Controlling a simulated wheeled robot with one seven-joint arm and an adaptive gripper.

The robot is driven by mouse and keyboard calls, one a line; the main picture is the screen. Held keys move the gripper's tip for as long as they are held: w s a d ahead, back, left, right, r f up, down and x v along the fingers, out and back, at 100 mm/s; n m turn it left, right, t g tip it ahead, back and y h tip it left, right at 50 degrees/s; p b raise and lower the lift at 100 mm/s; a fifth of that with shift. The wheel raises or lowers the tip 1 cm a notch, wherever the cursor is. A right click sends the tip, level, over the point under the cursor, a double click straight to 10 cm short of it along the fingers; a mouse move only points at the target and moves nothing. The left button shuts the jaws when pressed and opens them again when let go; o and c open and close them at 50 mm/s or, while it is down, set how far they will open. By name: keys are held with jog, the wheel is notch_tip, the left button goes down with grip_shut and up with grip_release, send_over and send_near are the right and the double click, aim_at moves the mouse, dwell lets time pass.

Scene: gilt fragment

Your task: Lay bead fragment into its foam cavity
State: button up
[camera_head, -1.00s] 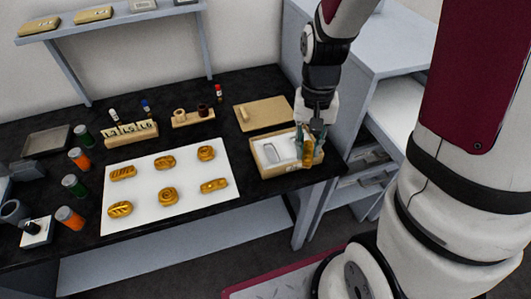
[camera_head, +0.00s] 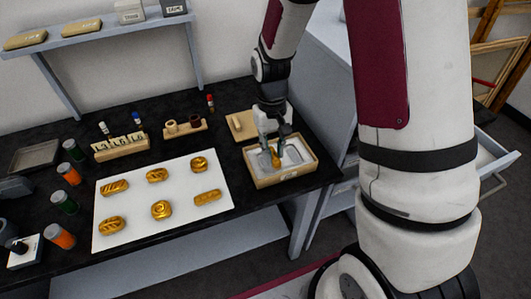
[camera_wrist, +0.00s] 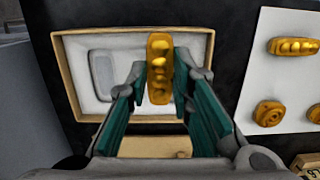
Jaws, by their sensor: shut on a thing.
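My gripper (camera_head: 271,152) is over the foam box, pointing down. In the wrist view my gripper (camera_wrist: 160,66) is shut on a gold bead fragment (camera_wrist: 160,88), a long bar with a row of round bumps. The fragment also shows between the fingers in the head view (camera_head: 276,161). The open wooden box (camera_head: 286,177) holds pale foam (camera_wrist: 122,50) with a rounded oblong cavity (camera_wrist: 103,73), empty, to the left of the fragment in the wrist view. Foam directly beneath the fragment is hidden. I cannot tell whether the fragment touches the foam.
A white sheet (camera_head: 140,215) left of the box bears several gold pieces, including a similar beaded one (camera_head: 207,197). A wooden lid (camera_head: 238,124) lies behind the box. A wooden block with letter tiles (camera_head: 121,146) and jars (camera_head: 69,173) stand farther left. The table edge is close in front.

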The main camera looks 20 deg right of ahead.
aim_at(266, 165)
jog(key=w, duration=0.1)
jog(key=w+a, duration=0.1)
jog(key=shift+w+a+f, duration=0.1)
jog(key=shift+w+f, duration=0.05)
jog(key=shift+w, duration=0.2)
jog(key=shift+f+p, duration=0.35)
jog(key=shift+f, duration=1.4)
jog(key=shift+f, duration=0.3)
jog(key=o, duration=0.9)
